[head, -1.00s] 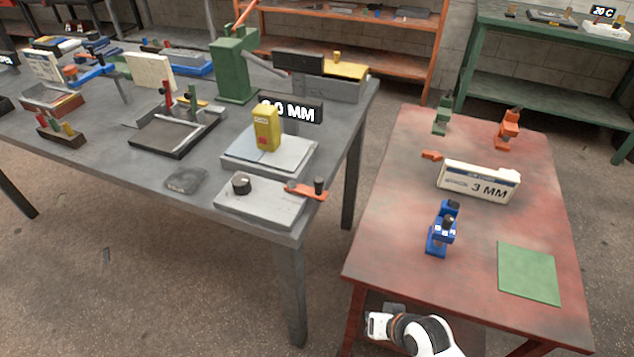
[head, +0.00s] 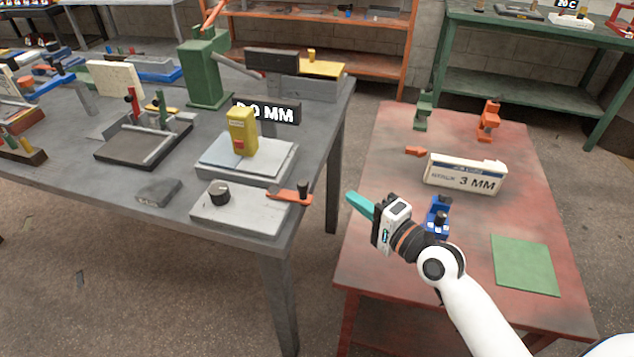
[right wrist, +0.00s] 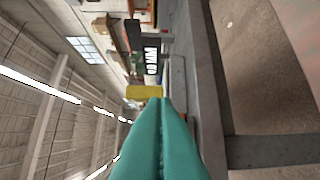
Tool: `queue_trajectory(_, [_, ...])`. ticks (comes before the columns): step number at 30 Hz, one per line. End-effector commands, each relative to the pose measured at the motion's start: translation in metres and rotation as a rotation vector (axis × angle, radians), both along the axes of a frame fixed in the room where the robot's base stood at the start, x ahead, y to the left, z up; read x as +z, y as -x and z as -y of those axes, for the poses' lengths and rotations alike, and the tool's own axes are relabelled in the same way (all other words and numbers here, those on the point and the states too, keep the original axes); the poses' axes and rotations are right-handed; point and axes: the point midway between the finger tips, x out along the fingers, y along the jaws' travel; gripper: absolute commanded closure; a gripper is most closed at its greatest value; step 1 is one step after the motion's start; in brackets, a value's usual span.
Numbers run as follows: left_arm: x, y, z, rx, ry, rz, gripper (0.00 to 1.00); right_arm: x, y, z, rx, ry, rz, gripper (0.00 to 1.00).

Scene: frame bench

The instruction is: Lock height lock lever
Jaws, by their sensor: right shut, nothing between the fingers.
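An orange lever (head: 284,196) with a black upright knob lies across the right end of a light grey plate on the grey bench; it is the likeliest lock lever, but no label confirms this. A round black dial (head: 219,193) sits on the same plate. My right gripper (head: 351,199), with teal fingers, is shut and empty. In the head view it appears right of the lever, by the red table's left edge, apart from the lever. The shut fingers also show in the right wrist view (right wrist: 163,104), pointing toward the bench. My left gripper is out of view.
Behind the plate stand a yellow block (head: 242,131) on a grey base and a display (head: 267,111) reading in MM. The red table (head: 385,280) holds a blue clamp (head: 437,215), a 3 MM box (head: 465,174) and a green mat (head: 524,265). A gap separates bench and table.

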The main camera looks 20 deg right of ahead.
Motion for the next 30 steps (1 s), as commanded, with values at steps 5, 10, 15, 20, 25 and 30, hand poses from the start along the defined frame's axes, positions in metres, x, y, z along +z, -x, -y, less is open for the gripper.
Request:
queue_trajectory(5, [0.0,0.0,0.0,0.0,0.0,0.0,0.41,0.007,-0.004,0.006,-0.015,-0.055,0.013,1.0])
queue_trajectory(10, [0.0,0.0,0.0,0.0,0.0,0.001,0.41,0.007,-0.004,0.006,-0.014,-0.051,0.012,1.0])
queue_trajectory(15, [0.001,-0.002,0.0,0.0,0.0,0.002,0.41,0.007,-0.008,0.004,-0.015,-0.05,0.013,1.0])
queue_trajectory(20, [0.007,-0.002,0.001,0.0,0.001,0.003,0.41,0.009,-0.029,-0.004,-0.014,-0.052,0.015,1.0])
queue_trajectory(25, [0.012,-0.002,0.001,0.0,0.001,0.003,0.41,0.009,-0.062,-0.017,-0.014,-0.052,0.014,1.0])
queue_trajectory(30, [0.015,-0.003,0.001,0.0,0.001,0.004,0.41,0.008,-0.092,-0.03,-0.014,-0.05,0.014,1.0])
